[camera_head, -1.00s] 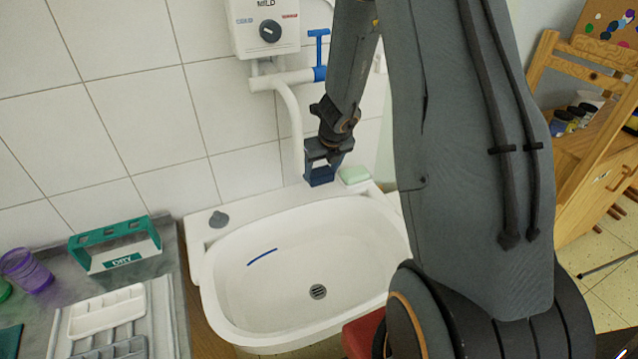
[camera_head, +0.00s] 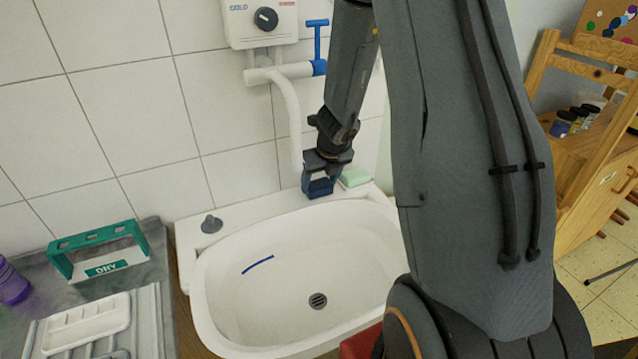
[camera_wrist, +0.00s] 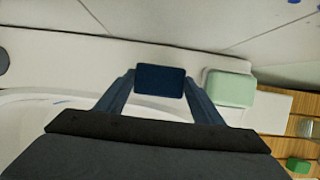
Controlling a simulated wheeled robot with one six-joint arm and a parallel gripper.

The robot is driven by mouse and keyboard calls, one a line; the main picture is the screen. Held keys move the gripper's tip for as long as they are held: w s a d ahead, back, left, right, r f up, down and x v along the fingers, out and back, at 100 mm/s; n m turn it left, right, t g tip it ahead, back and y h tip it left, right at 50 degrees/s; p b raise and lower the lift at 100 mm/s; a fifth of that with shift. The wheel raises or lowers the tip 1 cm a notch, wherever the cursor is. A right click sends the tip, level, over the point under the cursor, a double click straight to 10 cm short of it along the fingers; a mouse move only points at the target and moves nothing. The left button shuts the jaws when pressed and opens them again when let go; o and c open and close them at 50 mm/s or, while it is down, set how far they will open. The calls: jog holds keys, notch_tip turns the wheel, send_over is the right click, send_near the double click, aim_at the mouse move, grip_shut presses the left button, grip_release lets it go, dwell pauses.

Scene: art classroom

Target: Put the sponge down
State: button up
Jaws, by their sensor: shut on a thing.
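A dark blue sponge (camera_head: 319,187) is held in my gripper (camera_head: 319,180) at the back rim of the white sink (camera_head: 215,302). In the wrist view the blue sponge (camera_wrist: 160,80) sits between the two fingers (camera_wrist: 160,88), which are shut on it. It is over or on the white back ledge; I cannot tell if it touches. A pale green block, like soap (camera_head: 354,177), lies on the ledge just to the right of the sponge, and it also shows in the wrist view (camera_wrist: 229,87).
A grey plug (camera_head: 211,224) is on the sink's left ledge. A blue mark (camera_head: 258,264) lies in the basin. A green and white "DRY" holder (camera_head: 100,249), a white tray (camera_head: 86,324) and a purple cup (camera_head: 12,284) stand on the left counter. The tap pipe (camera_head: 291,110) rises behind my gripper.

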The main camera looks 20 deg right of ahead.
jog(key=shift+f, duration=0.2)
jog(key=o, duration=1.1)
jog(key=shift+r, duration=0.15)
jog(key=p+v, duration=0.7)
jog(key=v, duration=0.5)
jog(key=shift+p, duration=0.3)
